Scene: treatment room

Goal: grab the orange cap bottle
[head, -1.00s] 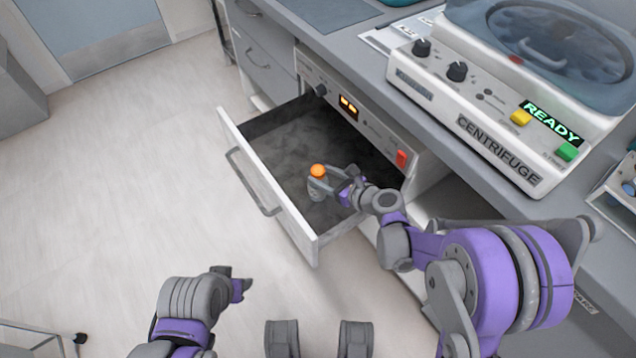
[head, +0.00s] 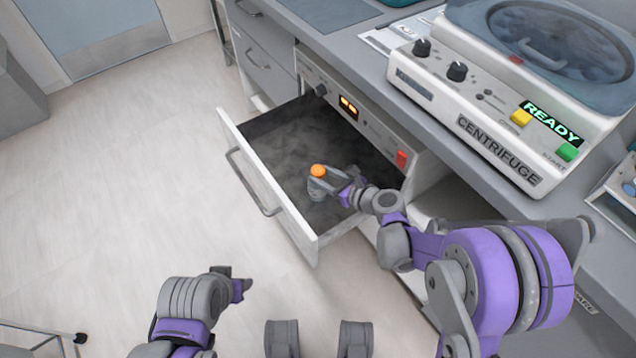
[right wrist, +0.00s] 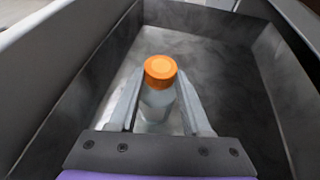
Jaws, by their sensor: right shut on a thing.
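The orange cap bottle (head: 317,171) stands inside the open drawer (head: 268,187), its orange cap on top and its body pale. My right gripper (head: 322,184) reaches down into the drawer and is shut on the bottle. In the right wrist view the bottle (right wrist: 159,88) is between the two fingers (right wrist: 160,105), one on each side of its body below the cap. The bottle looks upright. Its base is partly hidden. My left gripper (head: 238,284) is at the lower left, above the floor and away from the drawer; its fingers are too small to tell open from shut.
The drawer's walls surround my right gripper, and its handle (head: 252,182) faces the floor side. A control panel (head: 352,110) with a lit display is above the drawer. A centrifuge (head: 480,110) stands on the counter (head: 345,45). The floor to the left is clear.

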